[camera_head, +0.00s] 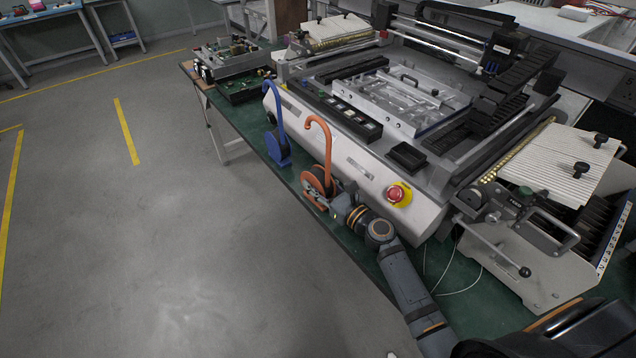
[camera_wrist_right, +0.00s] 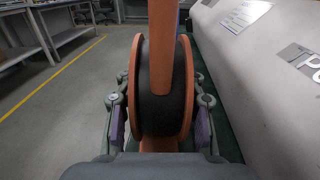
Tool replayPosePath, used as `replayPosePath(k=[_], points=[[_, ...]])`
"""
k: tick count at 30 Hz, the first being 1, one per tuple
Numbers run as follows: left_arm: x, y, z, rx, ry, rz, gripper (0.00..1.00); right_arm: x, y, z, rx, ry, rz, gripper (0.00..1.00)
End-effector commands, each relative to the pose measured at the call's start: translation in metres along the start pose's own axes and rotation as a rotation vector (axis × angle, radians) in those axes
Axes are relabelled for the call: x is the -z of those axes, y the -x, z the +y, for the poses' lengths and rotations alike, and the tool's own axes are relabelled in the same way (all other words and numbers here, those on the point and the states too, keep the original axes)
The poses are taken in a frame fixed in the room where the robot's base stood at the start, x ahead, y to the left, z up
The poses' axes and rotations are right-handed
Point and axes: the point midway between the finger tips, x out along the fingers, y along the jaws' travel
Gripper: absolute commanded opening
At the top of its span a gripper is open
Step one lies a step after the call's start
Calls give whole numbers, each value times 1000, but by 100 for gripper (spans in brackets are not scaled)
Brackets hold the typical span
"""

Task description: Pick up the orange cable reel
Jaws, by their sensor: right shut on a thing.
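The orange cable reel (camera_head: 314,182) has a tall hooked orange handle and stands on the green table near its front edge. My right gripper (camera_head: 326,201) reaches it from the lower right in the head view. In the right wrist view the reel (camera_wrist_right: 160,85) fills the middle, with two orange discs and a black winding between them. The right gripper (camera_wrist_right: 160,130) has one finger on each side of the reel and is shut on it. Whether the reel's base touches the table is hard to tell. My left gripper is not in view.
A blue cable reel (camera_head: 278,148) stands on the green table (camera_head: 246,122) beyond the orange one. A large grey machine (camera_head: 330,140) with a red emergency button (camera_head: 396,193) stands close on the right. Open grey floor (camera_head: 150,230) lies to the left.

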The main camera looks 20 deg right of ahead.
Motion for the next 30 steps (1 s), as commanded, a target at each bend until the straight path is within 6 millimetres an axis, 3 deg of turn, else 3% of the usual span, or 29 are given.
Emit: replayPosePath(k=[8,15,23,30], points=[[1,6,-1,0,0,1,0,-8,0,0,0,1,-3,0],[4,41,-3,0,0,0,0,-44,0,0,0,1,-3,0],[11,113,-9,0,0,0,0,-112,-49,22,0,-4,-7,0],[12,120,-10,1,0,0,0,-123,-104,46,-1,-2,-5,0]])
